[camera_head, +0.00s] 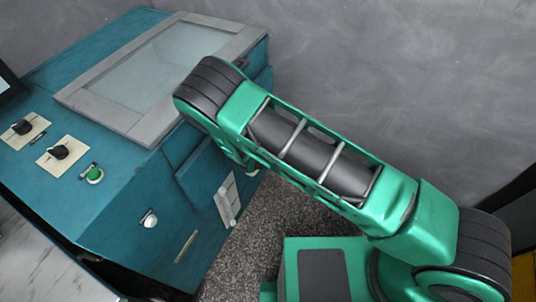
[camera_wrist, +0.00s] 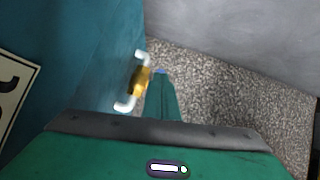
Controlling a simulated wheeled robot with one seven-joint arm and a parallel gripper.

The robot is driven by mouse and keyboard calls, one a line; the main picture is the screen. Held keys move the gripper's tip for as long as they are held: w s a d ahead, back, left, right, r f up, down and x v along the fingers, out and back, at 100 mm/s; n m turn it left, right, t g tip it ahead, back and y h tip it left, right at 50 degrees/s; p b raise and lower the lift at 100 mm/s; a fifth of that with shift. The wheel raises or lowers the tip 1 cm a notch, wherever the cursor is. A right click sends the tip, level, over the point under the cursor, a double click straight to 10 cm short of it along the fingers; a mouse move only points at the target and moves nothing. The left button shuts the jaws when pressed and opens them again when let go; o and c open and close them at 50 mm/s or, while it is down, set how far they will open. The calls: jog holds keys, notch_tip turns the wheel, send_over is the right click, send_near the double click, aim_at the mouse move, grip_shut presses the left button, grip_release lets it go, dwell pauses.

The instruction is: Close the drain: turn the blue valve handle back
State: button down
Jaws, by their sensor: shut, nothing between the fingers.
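The drain valve has a brass body (camera_wrist: 141,80) with white pipe ends, on the side of the teal machine in the wrist view. A small blue piece (camera_wrist: 160,71), which looks like the valve handle, shows just beyond the tip of my gripper (camera_wrist: 160,77). Most of the handle is hidden, so I cannot tell its angle or whether my gripper touches it. My gripper is shut and empty, with its green fingers together, to the right of the brass body. In the head view my arm hides the valve and the gripper.
The teal machine (camera_head: 125,190) stands at left in the head view, with black knobs (camera_head: 58,152), a green button (camera_head: 94,175) and a grey-framed lid (camera_head: 150,75). A grey wall (camera_head: 420,70) stands behind. Speckled floor (camera_wrist: 220,95) is clear to the valve's right.

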jog(key=shift+w+d, duration=0.1)
jog(key=v, duration=0.7)
jog(key=shift+r, duration=0.2)
jog(key=shift+s, duration=0.2)
